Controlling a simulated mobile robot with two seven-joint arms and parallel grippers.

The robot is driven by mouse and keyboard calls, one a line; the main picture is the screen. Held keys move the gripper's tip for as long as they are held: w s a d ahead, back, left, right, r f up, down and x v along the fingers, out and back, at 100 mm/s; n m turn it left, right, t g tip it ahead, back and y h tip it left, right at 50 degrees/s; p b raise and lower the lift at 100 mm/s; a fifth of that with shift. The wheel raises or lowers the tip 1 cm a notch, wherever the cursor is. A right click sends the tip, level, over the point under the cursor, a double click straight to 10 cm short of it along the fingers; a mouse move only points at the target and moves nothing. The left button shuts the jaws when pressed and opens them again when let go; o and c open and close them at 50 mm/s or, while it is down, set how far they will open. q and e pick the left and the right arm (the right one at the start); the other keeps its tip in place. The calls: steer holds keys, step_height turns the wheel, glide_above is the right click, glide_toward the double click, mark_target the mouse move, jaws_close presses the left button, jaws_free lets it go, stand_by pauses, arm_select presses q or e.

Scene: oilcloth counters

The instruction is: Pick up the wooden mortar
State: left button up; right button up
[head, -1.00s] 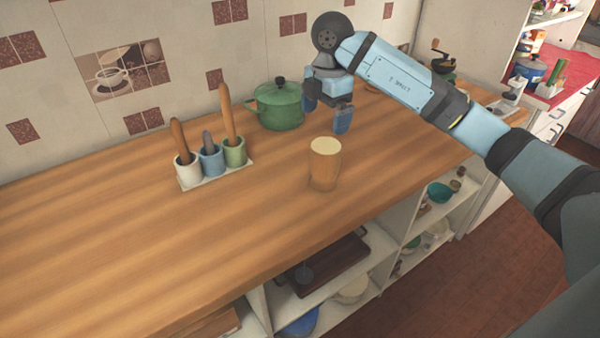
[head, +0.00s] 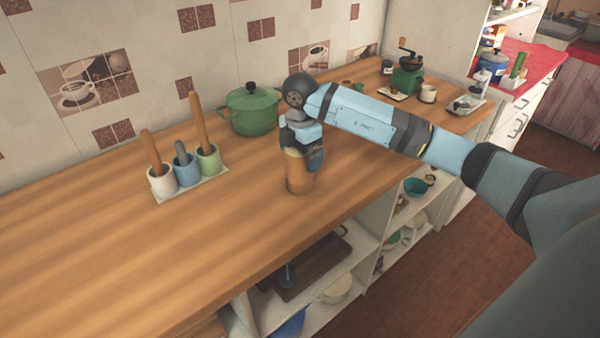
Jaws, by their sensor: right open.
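The wooden mortar (head: 299,182) stands upright on the wooden counter near its front edge, a brown, cup-shaped piece. My right gripper (head: 303,160) is at its upper part, pointing down, with its jaws open. One finger shows at the right, in front of the mortar's rim; the mortar's top is mostly hidden by the gripper. I cannot tell whether the fingers touch it. My left gripper is not in view.
A white tray (head: 212,187) with white, blue and green cups holding pestles stands to the left. A green lidded pot (head: 252,113) is behind, near the tiled wall. A coffee grinder (head: 407,78) stands at the far right. The counter's left front is clear.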

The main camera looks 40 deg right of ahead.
steer(key=shift+f, duration=0.9)
steer(key=c, duration=1)
steer(key=shift+o, duration=0.2)
steer(key=shift+r, duration=0.1)
